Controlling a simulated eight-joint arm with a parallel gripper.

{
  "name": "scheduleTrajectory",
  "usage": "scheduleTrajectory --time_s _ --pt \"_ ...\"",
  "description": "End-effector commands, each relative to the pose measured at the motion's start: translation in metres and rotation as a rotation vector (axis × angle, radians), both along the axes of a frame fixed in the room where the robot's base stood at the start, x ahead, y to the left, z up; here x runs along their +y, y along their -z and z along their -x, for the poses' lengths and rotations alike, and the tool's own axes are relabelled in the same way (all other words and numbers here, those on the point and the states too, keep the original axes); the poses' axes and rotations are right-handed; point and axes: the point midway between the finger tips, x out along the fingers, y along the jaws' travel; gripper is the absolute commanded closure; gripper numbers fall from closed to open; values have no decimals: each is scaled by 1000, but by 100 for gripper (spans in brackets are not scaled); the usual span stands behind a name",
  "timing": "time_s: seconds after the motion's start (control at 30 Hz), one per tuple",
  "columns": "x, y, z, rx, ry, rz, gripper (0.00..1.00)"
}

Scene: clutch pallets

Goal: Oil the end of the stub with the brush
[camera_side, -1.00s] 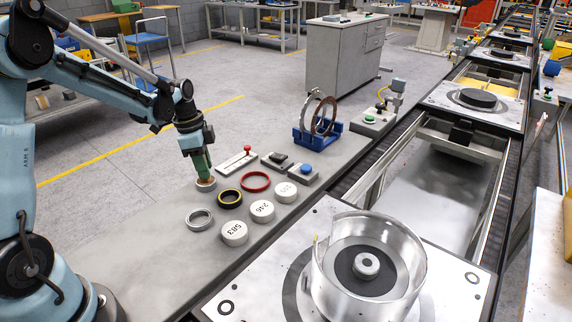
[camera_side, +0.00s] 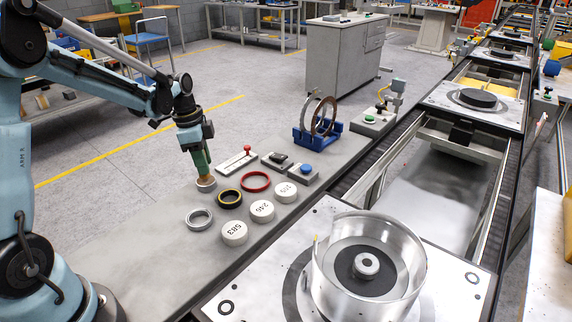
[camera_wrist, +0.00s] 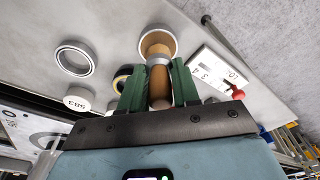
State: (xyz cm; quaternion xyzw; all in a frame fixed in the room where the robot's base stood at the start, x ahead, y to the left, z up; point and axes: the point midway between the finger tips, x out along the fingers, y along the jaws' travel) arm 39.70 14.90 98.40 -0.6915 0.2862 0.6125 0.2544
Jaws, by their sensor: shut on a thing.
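My gripper (camera_side: 201,166) has green fingers and is shut on the brush (camera_side: 204,179), which points down at a small round pot (camera_side: 206,185) on the grey bench. In the wrist view my gripper (camera_wrist: 158,88) clasps the brown handle of the brush (camera_wrist: 159,78), and its head is over the tan inside of the pot (camera_wrist: 158,42). I cannot tell whether the bristles touch the bottom. The stub (camera_side: 366,264) is a grey round hub with a dark centre, on a black disc inside a clear-walled metal drum (camera_side: 330,292) on the near pallet, well to the right.
Between pot and drum lie a silver ring (camera_side: 199,219), a black-yellow ring (camera_side: 229,198), a red ring (camera_side: 255,181) and white numbered pucks (camera_side: 234,233). A blue stand (camera_side: 317,136) with upright rings and button boxes (camera_side: 303,173) stand behind. The drum's tall wall surrounds the stub.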

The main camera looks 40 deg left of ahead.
Motion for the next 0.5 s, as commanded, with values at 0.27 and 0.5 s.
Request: scheduleTrajectory --time_s 0.27,0.5 --pt "0 -21 0 0 0 0 100" --pt "0 -38 0 0 0 0 100"
